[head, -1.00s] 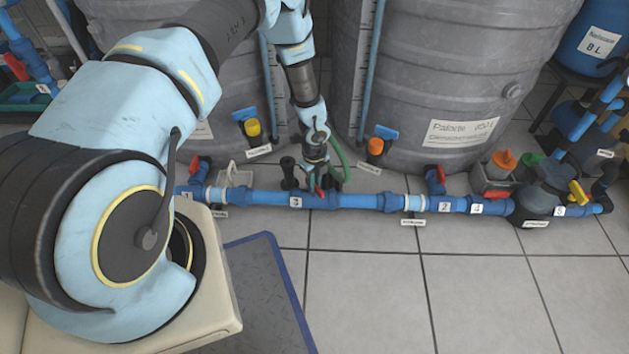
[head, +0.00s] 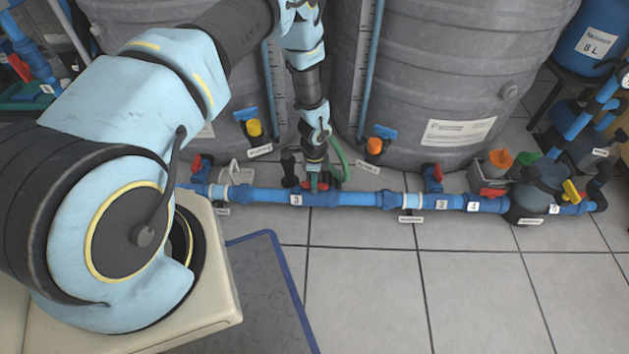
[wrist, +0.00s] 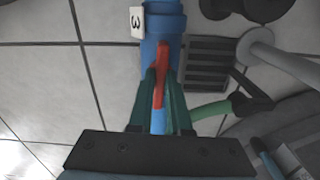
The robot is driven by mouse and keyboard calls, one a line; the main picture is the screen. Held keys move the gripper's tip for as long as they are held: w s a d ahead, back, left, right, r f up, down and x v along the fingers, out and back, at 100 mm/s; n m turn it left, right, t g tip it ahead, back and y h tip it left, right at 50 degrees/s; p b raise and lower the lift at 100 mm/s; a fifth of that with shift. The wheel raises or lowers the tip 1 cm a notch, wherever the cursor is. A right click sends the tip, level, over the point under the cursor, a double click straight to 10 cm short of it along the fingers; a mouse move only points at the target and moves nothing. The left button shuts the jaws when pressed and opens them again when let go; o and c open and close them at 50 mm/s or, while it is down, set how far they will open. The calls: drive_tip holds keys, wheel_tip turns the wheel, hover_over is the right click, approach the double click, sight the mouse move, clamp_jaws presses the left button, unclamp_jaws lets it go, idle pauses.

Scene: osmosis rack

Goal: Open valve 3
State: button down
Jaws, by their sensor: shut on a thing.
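Valve 3 sits on the blue pipe (head: 345,199) near the floor, beside a white label "3" (head: 296,199). Its red handle (wrist: 161,75) shows in the wrist view between the two green fingers of my gripper (wrist: 162,88). The fingers are shut on the handle, which lies roughly in line with my fingers there. In the head view my gripper (head: 317,183) reaches down to the pipe from above, and the handle is mostly hidden by it. The label "3" also shows in the wrist view (wrist: 137,21).
Two large grey tanks (head: 455,70) stand behind the pipe. Other red-handled valves are at left (head: 196,161) and right (head: 437,170). A green hose (head: 340,160) curves close beside my gripper. The tiled floor (head: 370,285) in front is clear.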

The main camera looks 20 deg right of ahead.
drive_tip(key=shift+n, duration=0.4)
drive_tip(key=c, duration=0.9)
unclamp_jaws()
drive_tip(key=shift+o, duration=0.2)
drive_tip(key=shift+r, duration=0.1)
wheel_tip(320, 180, up, 11)
drive_tip(key=p, duration=0.3)
drive_tip(key=shift+f, duration=0.2)
